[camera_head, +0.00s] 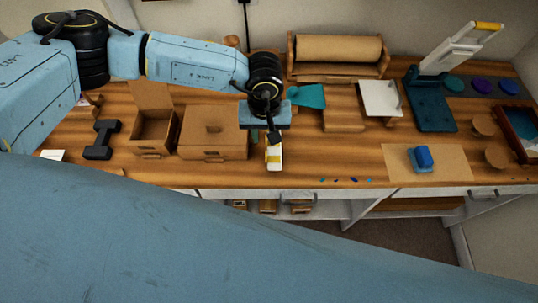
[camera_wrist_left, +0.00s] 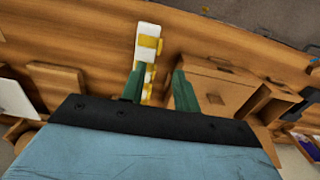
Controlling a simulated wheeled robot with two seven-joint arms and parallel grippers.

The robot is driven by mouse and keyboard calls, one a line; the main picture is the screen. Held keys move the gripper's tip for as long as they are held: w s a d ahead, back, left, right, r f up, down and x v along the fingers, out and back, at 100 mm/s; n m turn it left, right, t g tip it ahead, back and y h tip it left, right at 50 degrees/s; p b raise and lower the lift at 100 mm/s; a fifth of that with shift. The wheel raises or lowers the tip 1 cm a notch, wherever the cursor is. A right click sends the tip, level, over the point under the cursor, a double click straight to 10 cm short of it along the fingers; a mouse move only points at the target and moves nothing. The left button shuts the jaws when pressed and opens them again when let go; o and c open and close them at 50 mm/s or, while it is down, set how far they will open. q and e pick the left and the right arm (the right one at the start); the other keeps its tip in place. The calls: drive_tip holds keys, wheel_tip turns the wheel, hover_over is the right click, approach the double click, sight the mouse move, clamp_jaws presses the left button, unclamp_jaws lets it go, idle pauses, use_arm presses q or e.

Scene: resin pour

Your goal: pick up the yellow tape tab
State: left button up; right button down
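A narrow white piece with yellow tabs stands near the front edge of the wooden bench; in the head view its yellow part (camera_head: 273,153) shows just below my left gripper (camera_head: 274,135). In the left wrist view a yellow tape tab (camera_wrist_left: 151,43) lies across the white piece (camera_wrist_left: 147,30), with more yellow farther down, partly hidden by a finger. My left gripper (camera_wrist_left: 160,84) is open, its two green fingers apart and pointing at the piece, which lies nearer the left finger. I cannot tell whether they touch it. My right gripper is not in view.
A dark clamp-like block (camera_head: 101,140) is farther left. A blue block (camera_head: 423,157) sits on a tan mat (camera_head: 393,170) at right. A paper roll (camera_head: 338,48) stands behind.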

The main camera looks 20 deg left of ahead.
sight(266, 154)
use_arm(q)
wheel_tip(266, 154, down, 8)
drive_tip(key=shift+s+d+f+p, duration=0.1)
drive_tip(key=shift+f+p, duration=0.05)
drive_tip(key=shift+p, duration=0.45)
clamp_jaws()
